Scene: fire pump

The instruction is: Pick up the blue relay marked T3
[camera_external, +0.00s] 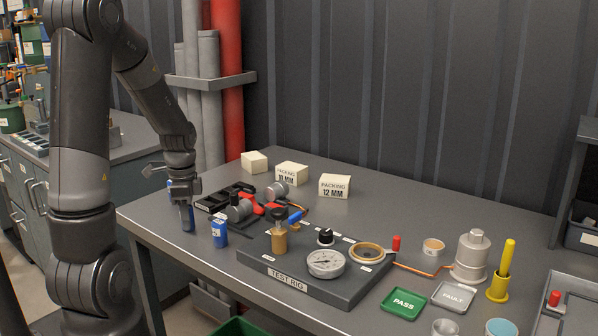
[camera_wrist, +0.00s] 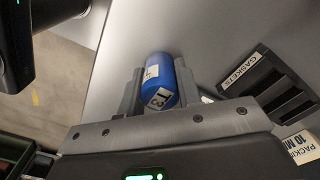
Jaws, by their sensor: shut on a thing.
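The blue relay marked T3 (camera_wrist: 160,82) is a blue cylinder with white labels. In the wrist view it sits between the two fingers of my gripper (camera_wrist: 158,90), which is shut on it. In the outside view my gripper (camera_external: 186,212) points down over the left part of the table, and only a little blue shows at its fingers. I cannot tell whether the relay touches the table. A second blue block with a white label (camera_external: 220,234) stands on the table just right of my gripper; its marking is too small to read.
A black gasket rack (camera_wrist: 268,88) lies close to the right of my gripper. The test rig (camera_external: 308,270) with a gauge fills the table's middle. Packing boxes (camera_external: 334,186) stand behind. Green PASS (camera_external: 403,304) and grey FAULT (camera_external: 453,297) trays are at the right. The table's left edge is near.

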